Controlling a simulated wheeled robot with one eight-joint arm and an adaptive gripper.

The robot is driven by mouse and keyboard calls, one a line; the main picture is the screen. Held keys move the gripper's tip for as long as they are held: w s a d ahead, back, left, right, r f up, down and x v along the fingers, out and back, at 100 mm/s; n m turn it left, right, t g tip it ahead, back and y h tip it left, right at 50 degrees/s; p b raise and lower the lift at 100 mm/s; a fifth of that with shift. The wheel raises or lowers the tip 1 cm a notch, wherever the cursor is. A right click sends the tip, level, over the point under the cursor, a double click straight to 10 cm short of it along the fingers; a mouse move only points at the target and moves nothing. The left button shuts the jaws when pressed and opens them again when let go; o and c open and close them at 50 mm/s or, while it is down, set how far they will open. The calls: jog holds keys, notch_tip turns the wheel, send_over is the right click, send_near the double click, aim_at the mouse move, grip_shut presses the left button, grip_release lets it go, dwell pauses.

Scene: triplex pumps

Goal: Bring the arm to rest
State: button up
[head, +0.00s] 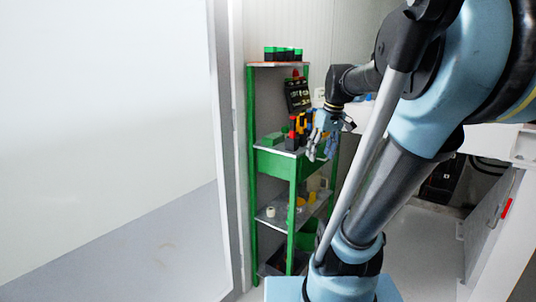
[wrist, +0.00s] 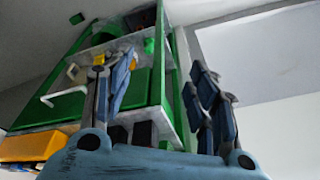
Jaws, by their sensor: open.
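My arm shows large in the head view, blue and black, bent up and over with its wrist in front of a green shelf rack (head: 292,205). My gripper (head: 320,148) hangs with its fingers down near the rack's middle shelf. In the wrist view my gripper (wrist: 165,95) has its two blue-grey fingers wide apart with nothing between them. The rack also shows in the wrist view (wrist: 172,60), tilted, behind the left finger. Whether the fingers touch anything on the rack cannot be told.
Red and black items (head: 292,138) stand on the middle shelf by the gripper. Green and black boxes (head: 283,54) sit on top. A white wall panel (head: 110,110) fills the left. A grey cabinet (head: 485,225) stands at the right, with bare floor (head: 415,245) between.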

jog(key=s+f+m+h, duration=0.1)
jog(key=s+f+m, duration=0.3)
jog(key=s+f, duration=1.1)
notch_tip(320, 180, down, 3)
jog(key=shift+s+d+r, duration=0.15)
jog(key=shift+d+r, duration=0.05)
jog(key=shift+d, duration=0.2)
